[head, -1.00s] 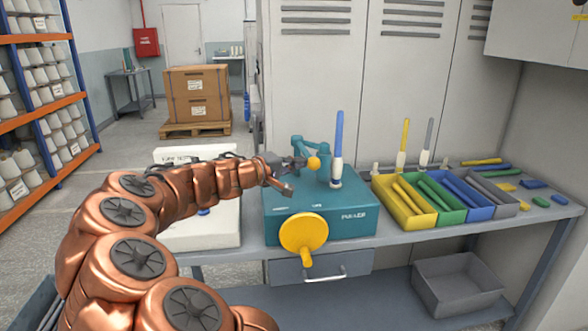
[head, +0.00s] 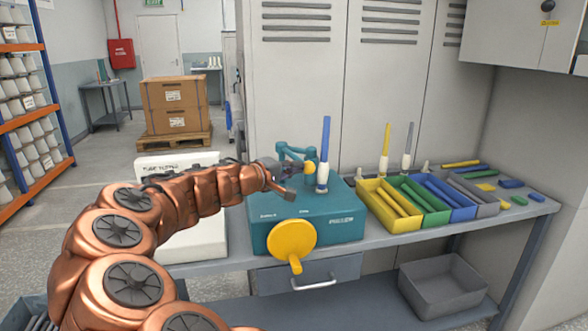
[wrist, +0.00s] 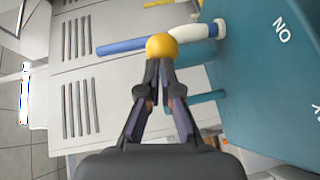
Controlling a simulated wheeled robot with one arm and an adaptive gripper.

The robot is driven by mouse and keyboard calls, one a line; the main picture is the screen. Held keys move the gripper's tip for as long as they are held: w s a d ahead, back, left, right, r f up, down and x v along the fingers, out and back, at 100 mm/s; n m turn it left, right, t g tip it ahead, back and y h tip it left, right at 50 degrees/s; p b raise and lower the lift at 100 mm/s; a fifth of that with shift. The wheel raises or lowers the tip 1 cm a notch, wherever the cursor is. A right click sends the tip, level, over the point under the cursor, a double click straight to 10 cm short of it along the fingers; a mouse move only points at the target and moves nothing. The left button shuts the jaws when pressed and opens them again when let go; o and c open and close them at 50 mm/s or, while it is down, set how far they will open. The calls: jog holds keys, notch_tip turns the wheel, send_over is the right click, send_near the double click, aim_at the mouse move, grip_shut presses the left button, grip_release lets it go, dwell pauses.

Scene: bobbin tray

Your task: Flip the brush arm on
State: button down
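The brush arm is a teal bracket (head: 283,151) with a yellow ball knob (head: 309,168), on top of the teal winder box (head: 312,222). The ball is close to the white-and-blue bobbin (head: 323,172) standing upright on the box; I cannot tell whether they touch. My gripper (head: 298,166) is at the left of the ball. In the wrist view my gripper's fingertips (wrist: 160,70) are together, right behind the ball (wrist: 161,46). The ball shows beyond the tips, not between the fingers. The blue bobbin (wrist: 127,46) lies just past it.
A yellow handwheel (head: 291,240) is on the box front. Coloured bins, including a yellow bin (head: 384,220), stand to the right with tubes in them. A white box (head: 190,246) is left on the bench. A grey crate (head: 442,292) sits on the lower shelf.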

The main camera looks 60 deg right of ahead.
jog(key=shift+s, duration=0.25)
jog(key=v, duration=1.3)
jog(key=shift+w+b, duration=0.4)
jog(key=shift+r, duration=0.2)
